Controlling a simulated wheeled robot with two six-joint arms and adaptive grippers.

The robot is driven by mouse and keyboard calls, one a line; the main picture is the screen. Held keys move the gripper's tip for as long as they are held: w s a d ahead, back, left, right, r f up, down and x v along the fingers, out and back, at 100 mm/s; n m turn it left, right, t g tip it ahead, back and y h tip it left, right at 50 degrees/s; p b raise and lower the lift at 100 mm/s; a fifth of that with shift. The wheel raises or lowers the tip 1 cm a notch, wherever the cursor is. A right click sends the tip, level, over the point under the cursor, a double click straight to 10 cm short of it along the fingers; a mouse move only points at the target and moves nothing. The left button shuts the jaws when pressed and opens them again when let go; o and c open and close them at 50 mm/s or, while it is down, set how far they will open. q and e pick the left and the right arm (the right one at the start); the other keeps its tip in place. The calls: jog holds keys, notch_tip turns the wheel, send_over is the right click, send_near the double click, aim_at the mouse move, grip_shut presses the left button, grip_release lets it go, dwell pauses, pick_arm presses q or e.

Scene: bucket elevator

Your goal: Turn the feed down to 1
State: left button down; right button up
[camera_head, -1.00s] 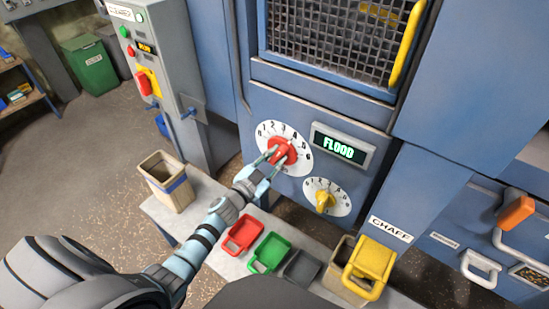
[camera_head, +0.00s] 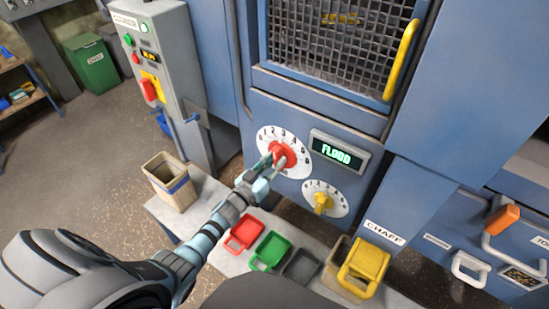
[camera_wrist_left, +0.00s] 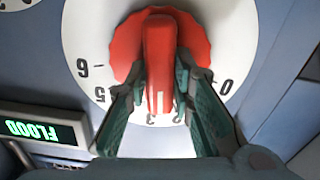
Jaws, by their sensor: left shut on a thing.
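A white dial with a red knob (camera_head: 283,155) is on the blue machine front. My left gripper (camera_head: 270,162) is shut on the knob's grip bar. In the left wrist view, the fingers (camera_wrist_left: 160,108) lie on both sides of the red bar (camera_wrist_left: 160,60). Its white mark points down toward a partly hidden number, which looks like 2 or 3; 6, 5 and 0 are readable around it. The display (camera_head: 339,151) beside the dial reads FLOOD in green. My right gripper is not in view.
A smaller dial with a yellow knob (camera_head: 322,202) is below right. A mesh window (camera_head: 335,45) is above. Red (camera_head: 245,233), green (camera_head: 270,251) and grey bins, a tan bin (camera_head: 170,182) and a yellow scoop (camera_head: 365,265) are below the panel. A control box (camera_head: 160,70) is at left.

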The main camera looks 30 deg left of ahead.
pick_arm(q)
jog(key=n+p, duration=0.1)
jog(key=n, duration=0.2)
jog(key=shift+n, duration=0.4)
jog(key=n, duration=0.4)
jog(key=shift+a+p, duration=0.1)
jog(key=shift+p, duration=0.3)
jog(key=c, duration=1.4)
grip_release()
